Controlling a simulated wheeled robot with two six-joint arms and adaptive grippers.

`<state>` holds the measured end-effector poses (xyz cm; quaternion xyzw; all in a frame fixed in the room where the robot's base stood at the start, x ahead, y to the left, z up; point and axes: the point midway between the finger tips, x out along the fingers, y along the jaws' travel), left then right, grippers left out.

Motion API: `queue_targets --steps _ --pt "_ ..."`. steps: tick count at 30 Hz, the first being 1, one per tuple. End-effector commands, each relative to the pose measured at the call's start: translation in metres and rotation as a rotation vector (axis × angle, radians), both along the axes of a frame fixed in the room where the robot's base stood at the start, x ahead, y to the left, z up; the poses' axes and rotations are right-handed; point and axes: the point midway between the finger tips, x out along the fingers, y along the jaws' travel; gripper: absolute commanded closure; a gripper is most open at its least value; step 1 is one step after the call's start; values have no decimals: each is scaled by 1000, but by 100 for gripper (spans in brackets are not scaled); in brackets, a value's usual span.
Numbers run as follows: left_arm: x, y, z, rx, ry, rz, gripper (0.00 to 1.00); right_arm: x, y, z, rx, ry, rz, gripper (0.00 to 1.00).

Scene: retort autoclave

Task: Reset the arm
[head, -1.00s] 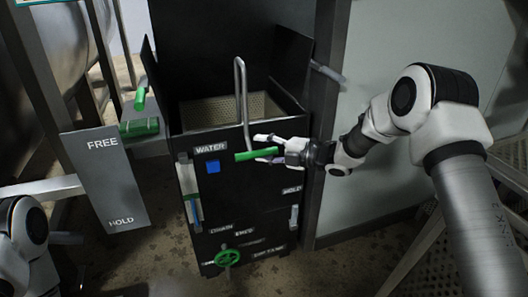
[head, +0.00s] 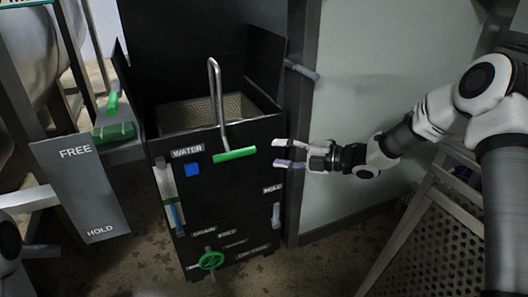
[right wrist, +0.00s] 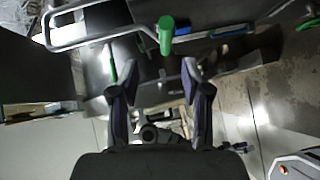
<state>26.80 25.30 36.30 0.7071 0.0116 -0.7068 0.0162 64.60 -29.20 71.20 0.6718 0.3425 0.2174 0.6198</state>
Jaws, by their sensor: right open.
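My right gripper (head: 282,154) is open and empty in the head view, just right of the black cabinet's front (head: 222,188). Its fingers point left, apart from the green grip (head: 235,154) of the metal bar handle (head: 213,95). In the right wrist view the open fingers (right wrist: 158,80) show, with the green grip (right wrist: 166,35) ahead of them and the bent metal bar (right wrist: 62,42) at upper left. My left gripper is not in view; only part of my left arm shows at the lower left edge.
A perforated metal frame (head: 432,230) stands at lower right. Pale wall lies behind my right arm.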

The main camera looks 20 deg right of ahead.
Motion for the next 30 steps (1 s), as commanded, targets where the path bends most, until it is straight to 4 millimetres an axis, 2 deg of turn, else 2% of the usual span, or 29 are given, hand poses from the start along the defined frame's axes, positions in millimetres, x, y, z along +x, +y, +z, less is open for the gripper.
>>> queue_targets --steps 14,17,20,23,24,26,27,29,30 --pt "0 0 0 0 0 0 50 -3 -3 0 0 0 0 52" --pt "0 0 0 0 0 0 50 -4 -2 -11 -2 19 2 52" --pt "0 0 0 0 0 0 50 -12 15 -51 -31 93 37 52" --pt "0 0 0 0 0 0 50 -39 53 -114 -47 245 88 52" --pt "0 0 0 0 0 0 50 -55 69 -144 -38 335 81 52" --pt "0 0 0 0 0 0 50 -82 91 -189 -11 505 31 52" --pt "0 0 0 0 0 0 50 -103 102 -217 14 632 -22 52" --pt "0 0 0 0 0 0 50 -138 113 -257 53 838 -135 52" --pt "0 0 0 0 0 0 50 -164 117 -281 76 975 -227 52"
